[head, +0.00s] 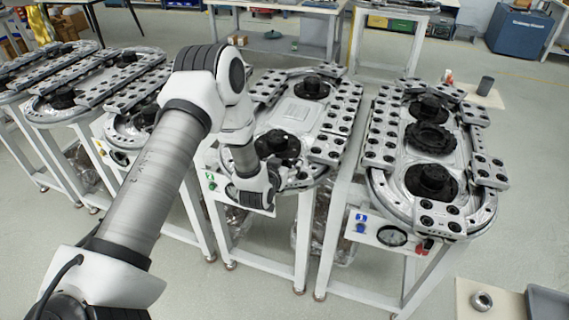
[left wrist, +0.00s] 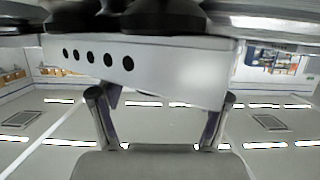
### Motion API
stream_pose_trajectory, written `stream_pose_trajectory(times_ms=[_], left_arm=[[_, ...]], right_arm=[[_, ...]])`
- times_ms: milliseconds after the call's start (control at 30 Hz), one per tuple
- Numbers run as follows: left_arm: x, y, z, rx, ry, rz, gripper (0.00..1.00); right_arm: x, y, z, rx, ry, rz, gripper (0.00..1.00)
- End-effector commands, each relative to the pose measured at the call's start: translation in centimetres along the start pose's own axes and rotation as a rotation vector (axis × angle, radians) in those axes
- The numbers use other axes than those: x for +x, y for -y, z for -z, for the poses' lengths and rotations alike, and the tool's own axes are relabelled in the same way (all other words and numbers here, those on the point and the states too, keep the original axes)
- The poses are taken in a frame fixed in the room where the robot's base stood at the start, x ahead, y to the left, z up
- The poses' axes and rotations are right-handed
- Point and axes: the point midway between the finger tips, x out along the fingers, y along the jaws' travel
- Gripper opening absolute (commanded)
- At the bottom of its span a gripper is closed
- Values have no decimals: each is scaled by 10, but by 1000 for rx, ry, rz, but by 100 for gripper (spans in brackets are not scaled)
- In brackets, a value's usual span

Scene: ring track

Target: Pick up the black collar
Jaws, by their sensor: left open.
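A black ring with a notched rim (head: 430,137), which looks like the black collar, lies on the right-hand track station between two black hubs. My left gripper (head: 284,146) is over the near end of the middle track station, well to the left of that ring. In the left wrist view its two fingers (left wrist: 161,96) are apart with nothing visibly held between them. A pale bar with a row of dark holes (left wrist: 110,60) and dark round shapes show beyond the fingers; I cannot tell what they are. My right gripper is not in view.
The middle track station (head: 292,113) and right track station (head: 377,153) stand on white frames with a floor gap between them. More stations stand at left. A dark cylinder (head: 486,86) stands behind right; a metal ring (head: 482,301) lies on a surface at bottom right.

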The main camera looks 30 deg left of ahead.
Motion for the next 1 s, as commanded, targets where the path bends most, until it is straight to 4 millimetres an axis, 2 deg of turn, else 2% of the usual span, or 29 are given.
stream_pose_trajectory(times_ms=[67, 267, 300, 400, 667, 867, 1000], left_arm=[[0, 0, -1, 0, 0, 0, 75], [0, 0, -1, 0, 0, 0, 7], [0, 0, -1, 0, 1, 0, 3], [0, 0, -1, 0, 1, 0, 0], [-1, 0, 0, 0, 2, 0, 0], [-6, 0, 15, -1, -1, -1, 0], [-13, 0, 34, -2, -3, -1, 0]], right_arm=[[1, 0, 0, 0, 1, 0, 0], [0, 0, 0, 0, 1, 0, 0], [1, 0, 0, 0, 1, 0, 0], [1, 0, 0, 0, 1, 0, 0], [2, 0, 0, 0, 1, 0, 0], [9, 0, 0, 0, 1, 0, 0], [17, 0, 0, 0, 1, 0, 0]])
